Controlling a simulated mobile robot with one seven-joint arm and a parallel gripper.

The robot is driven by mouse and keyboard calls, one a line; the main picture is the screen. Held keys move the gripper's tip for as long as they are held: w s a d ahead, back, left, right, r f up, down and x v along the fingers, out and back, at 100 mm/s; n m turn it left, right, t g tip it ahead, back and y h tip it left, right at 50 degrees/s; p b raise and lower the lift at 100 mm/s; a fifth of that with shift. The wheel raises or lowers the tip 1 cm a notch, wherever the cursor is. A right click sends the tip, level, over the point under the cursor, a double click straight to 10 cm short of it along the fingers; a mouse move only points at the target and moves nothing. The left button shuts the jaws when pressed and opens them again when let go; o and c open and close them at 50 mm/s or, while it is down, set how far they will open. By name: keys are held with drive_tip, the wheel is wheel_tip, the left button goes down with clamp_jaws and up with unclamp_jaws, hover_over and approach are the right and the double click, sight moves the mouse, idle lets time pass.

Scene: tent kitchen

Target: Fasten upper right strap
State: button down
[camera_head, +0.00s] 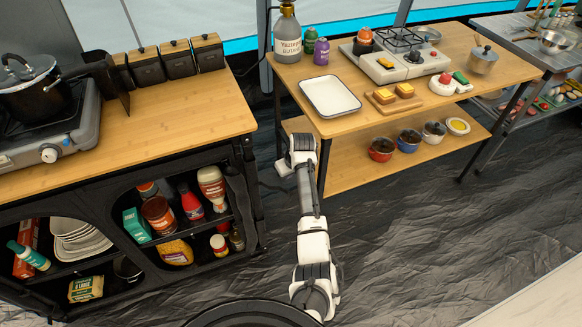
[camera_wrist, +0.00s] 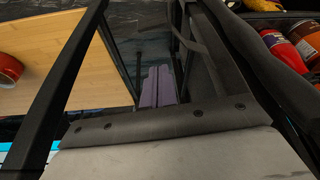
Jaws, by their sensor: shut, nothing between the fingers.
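My gripper (camera_wrist: 154,84) shows in the wrist view as two greyish-purple fingers lying side by side, shut with nothing between them. In the head view its fingers cannot be made out at the arm's far end, beside the right end of the black cabinet (camera_head: 252,200). A dark grey roll of fabric (camera_head: 239,195) hangs at the cabinet's right front; a similar dark band (camera_wrist: 262,60) slants down the right of the wrist view. A thin dark strap-like strip (camera_wrist: 183,32) curves above the fingers. I cannot tell whether it is the upper right strap or fastened.
The cabinet shelves hold bottles, jars (camera_head: 158,214) and plates (camera_head: 80,240). A wooden table (camera_head: 300,75) with a tray (camera_head: 330,96), a stove and several pots stands to the right. A narrow gap separates it from the cabinet. The dark floor (camera_head: 400,230) in front is clear.

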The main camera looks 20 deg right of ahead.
sight(286, 194)
drive_tip(key=s+f+p, duration=0.1)
drive_tip(key=f, duration=0.1)
drive_tip(key=s+f+p, duration=0.1)
drive_tip(key=shift+s+d+f+p, duration=0.2)
drive_tip(key=shift+s+d+p, duration=0.1)
drive_tip(key=shift+s, duration=0.05)
drive_tip(key=shift+a+b, duration=0.1)
drive_tip(key=shift+b, duration=0.2)
idle(0.3)
